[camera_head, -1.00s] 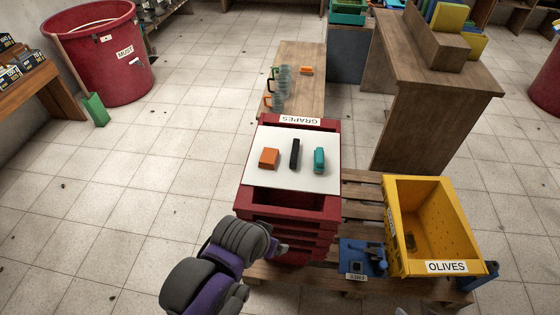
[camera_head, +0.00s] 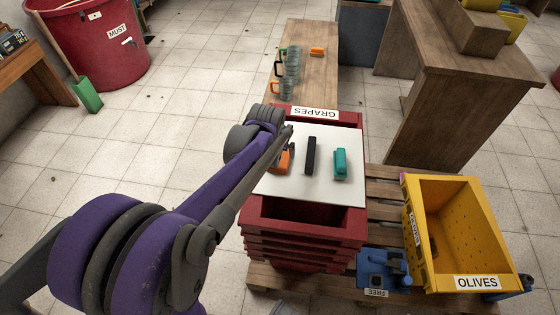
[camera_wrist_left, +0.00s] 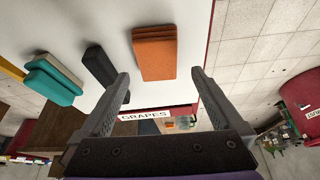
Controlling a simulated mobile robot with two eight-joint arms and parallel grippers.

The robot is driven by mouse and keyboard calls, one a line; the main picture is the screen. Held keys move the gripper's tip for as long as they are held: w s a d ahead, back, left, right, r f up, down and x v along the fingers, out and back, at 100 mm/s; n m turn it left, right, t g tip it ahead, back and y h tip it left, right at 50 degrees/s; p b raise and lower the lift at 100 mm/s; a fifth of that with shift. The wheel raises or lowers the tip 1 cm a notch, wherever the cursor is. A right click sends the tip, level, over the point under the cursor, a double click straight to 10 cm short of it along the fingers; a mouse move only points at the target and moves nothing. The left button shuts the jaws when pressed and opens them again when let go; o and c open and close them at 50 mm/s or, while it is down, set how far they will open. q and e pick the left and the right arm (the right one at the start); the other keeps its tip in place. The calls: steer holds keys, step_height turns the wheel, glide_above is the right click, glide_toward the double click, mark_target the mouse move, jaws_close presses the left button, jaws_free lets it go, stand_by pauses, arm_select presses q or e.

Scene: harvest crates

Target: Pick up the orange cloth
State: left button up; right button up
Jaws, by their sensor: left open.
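The orange cloth (camera_head: 282,162) is a folded block on the left of the white board (camera_head: 338,191), which lies on the stacked red crates. My left arm partly covers the cloth in the head view. In the left wrist view the whole cloth (camera_wrist_left: 154,52) shows ahead of my left gripper (camera_wrist_left: 160,82), roughly between the fingers' lines and apart from them. The left gripper is open with nothing between its fingers. In the head view its fingers (camera_head: 289,146) are at the cloth's upper edge. My right gripper is in neither view.
A black block (camera_head: 310,155) and a teal folded block (camera_head: 340,164) lie to the right of the cloth. A yellow OLIVES crate (camera_head: 471,268) and a blue device (camera_head: 382,270) sit on the pallet at the right. A wooden table (camera_head: 315,75) with glass jars stands behind.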

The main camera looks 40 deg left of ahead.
mark_target(280, 158)
arm_select(q)
steer(key=x, duration=0.3)
steer(key=b+x, duration=0.1)
steer(key=x, duration=0.1)
steer(key=shift+d+f, duration=0.25)
steer(key=shift+f, duration=0.05)
steer(key=c, duration=1.2)
step_height(280, 158, up, 10)
steer(key=shift+r+p, duration=0.1)
steer(key=shift+p, duration=0.75)
